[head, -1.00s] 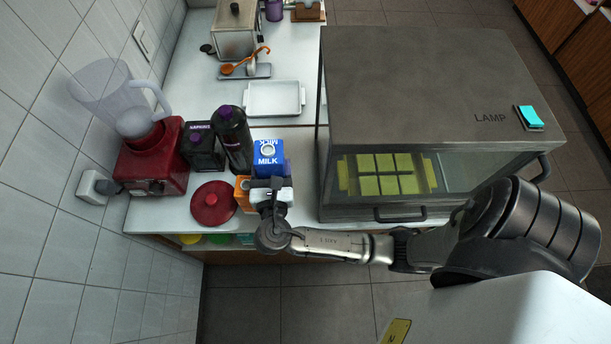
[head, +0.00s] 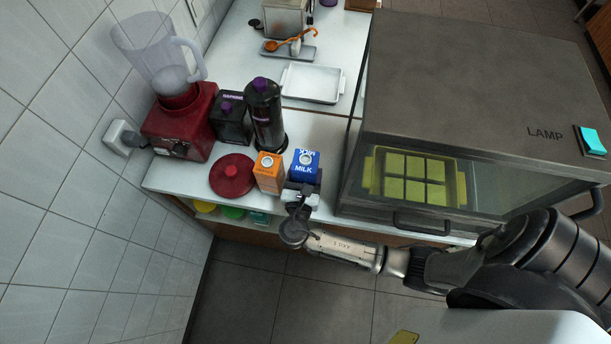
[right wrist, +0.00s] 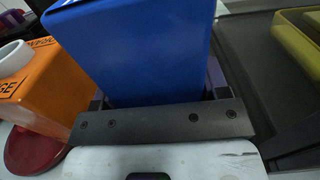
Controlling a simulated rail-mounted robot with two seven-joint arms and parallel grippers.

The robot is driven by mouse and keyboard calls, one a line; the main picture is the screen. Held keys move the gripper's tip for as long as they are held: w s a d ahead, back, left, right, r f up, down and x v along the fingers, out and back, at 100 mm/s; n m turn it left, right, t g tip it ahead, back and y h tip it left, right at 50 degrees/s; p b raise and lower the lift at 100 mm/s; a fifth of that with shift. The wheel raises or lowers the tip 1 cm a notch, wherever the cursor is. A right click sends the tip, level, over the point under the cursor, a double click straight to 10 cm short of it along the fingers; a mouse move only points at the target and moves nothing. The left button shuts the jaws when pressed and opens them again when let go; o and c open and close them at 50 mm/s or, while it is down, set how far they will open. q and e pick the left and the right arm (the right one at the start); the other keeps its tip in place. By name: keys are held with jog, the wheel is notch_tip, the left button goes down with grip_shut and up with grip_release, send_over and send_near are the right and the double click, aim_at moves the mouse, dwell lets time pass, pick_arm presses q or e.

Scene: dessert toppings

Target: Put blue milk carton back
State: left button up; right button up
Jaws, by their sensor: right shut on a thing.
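The blue milk carton (head: 304,165) stands upright near the front edge of the counter, just right of an orange carton. My right gripper (head: 301,187) comes from the front and is shut on the blue milk carton. In the right wrist view the blue milk carton (right wrist: 140,45) fills the space between the fingers, which are mostly hidden behind it. I cannot tell whether its base touches the counter. My left gripper is not in view.
A black bottle (head: 264,115) stands behind. The lamp cabinet (head: 470,90) blocks the right side. A white tray (head: 312,84) lies farther back.

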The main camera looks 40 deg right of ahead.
jog(key=shift+f, duration=1.2)
jog(key=shift+f, duration=0.1)
jog(key=o, duration=1.1)
jog(key=v, duration=1.2)
